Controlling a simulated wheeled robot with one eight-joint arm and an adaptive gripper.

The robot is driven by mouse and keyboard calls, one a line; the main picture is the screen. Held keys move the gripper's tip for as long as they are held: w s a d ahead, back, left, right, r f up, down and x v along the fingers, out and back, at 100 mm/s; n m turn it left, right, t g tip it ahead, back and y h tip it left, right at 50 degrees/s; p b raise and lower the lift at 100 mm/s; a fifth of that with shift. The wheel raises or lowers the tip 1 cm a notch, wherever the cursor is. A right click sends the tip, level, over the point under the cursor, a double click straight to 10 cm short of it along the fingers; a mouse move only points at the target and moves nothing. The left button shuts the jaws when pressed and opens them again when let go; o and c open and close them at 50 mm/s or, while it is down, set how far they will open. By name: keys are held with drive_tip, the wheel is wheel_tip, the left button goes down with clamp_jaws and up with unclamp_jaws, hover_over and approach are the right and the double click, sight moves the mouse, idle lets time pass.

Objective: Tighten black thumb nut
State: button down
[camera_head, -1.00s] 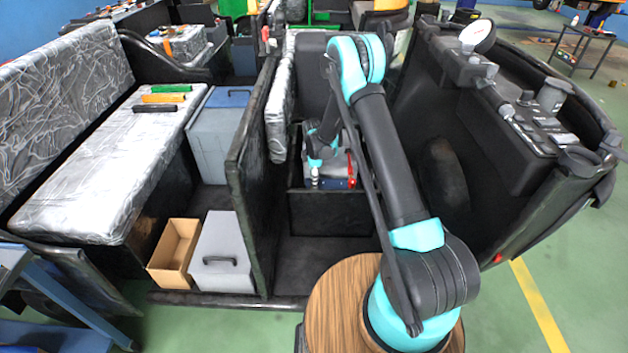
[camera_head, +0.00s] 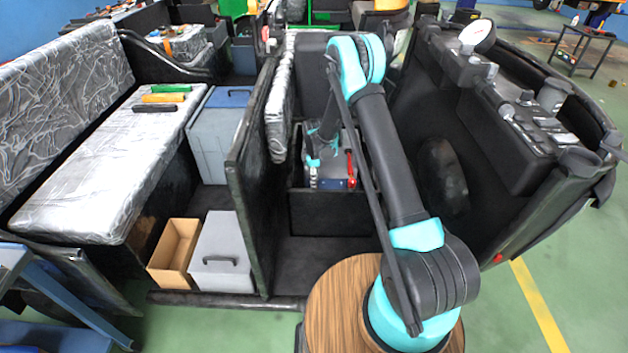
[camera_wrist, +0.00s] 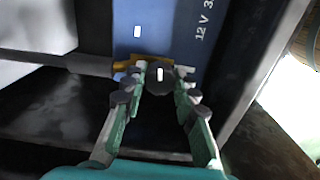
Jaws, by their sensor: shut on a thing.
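In the wrist view the black thumb nut (camera_wrist: 159,82) is a dark round knob at the edge of the blue battery (camera_wrist: 185,30), which carries "12 V" lettering. My gripper (camera_wrist: 160,76) is shut on the nut, with one fingertip on each side. A yellow brass-coloured clamp (camera_wrist: 125,66) lies beside the nut, at the end of a dark cable (camera_wrist: 82,63). The fingers partly hide the nut and clamp. In the head view my gripper (camera_head: 313,182) is down in the compartment beside the battery (camera_head: 335,184); the nut cannot be made out there.
A red cable (camera_head: 350,168) rises at the battery's right. A black partition (camera_head: 250,170) stands left of the compartment, and a black front wall (camera_head: 328,213) borders it. The dashboard (camera_head: 520,125) is at right. An open cardboard box (camera_head: 174,250) and grey case (camera_head: 222,255) lie at lower left.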

drive_tip(key=m, duration=0.5)
drive_tip(key=shift+m, duration=0.3)
drive_tip(key=m, duration=0.9)
drive_tip(key=shift+m, duration=0.4)
drive_tip(key=m, duration=0.4)
drive_tip(key=shift+m, duration=0.4)
drive_tip(key=c, duration=1.5)
unclamp_jaws()
drive_tip(key=shift+o, duration=0.2)
